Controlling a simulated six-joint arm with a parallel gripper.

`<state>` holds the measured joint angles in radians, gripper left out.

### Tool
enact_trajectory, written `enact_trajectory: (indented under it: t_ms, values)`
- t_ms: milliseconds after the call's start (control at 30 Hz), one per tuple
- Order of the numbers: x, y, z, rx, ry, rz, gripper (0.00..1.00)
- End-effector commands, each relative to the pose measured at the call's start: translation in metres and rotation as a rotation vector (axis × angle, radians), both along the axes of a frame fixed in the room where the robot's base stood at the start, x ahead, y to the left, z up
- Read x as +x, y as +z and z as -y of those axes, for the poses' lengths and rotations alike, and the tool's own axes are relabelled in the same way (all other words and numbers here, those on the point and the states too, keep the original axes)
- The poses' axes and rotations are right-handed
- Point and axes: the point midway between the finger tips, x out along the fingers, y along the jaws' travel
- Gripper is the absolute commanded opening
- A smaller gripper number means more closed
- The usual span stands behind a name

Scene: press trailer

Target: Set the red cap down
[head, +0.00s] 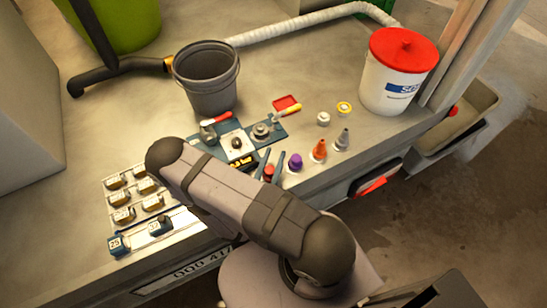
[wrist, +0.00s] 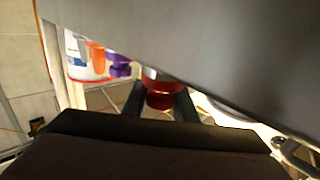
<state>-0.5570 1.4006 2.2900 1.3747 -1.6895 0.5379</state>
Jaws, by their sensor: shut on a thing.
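The red cap (head: 269,172) is between the two dark fingers of my gripper (head: 270,166), in front of the blue-and-white station in the head view. In the wrist view the red cap (wrist: 160,99) sits between the fingertips (wrist: 160,103) of my shut gripper, its upper part cut off by a large grey surface. My arm hides part of the bench around it in the head view. I cannot tell whether the cap touches the bench top (head: 330,185).
A purple-topped piece (head: 295,162), an orange cone (head: 319,150) and a grey cone (head: 342,139) stand in a row to the right. A grey bucket (head: 207,80) and a red-lidded white tub (head: 398,70) stand behind. Several small labelled blocks (head: 122,198) are at the left.

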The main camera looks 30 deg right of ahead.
Motion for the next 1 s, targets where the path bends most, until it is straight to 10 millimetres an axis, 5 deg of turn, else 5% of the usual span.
enact_trajectory:
  t_ms: [133, 167, 233, 1000]
  values:
    - [0.0, -0.005, 0.0, -0.001, 0.0, 0.0, 0.0]
    - [0.0, -0.004, 0.0, 0.0, 0.0, 0.0, 0.33]
    - [0.0, -0.004, 0.0, -0.001, 0.0, -0.001, 0.44]
    - [-0.019, -0.004, -0.021, -0.001, 0.006, -0.001, 0.44]
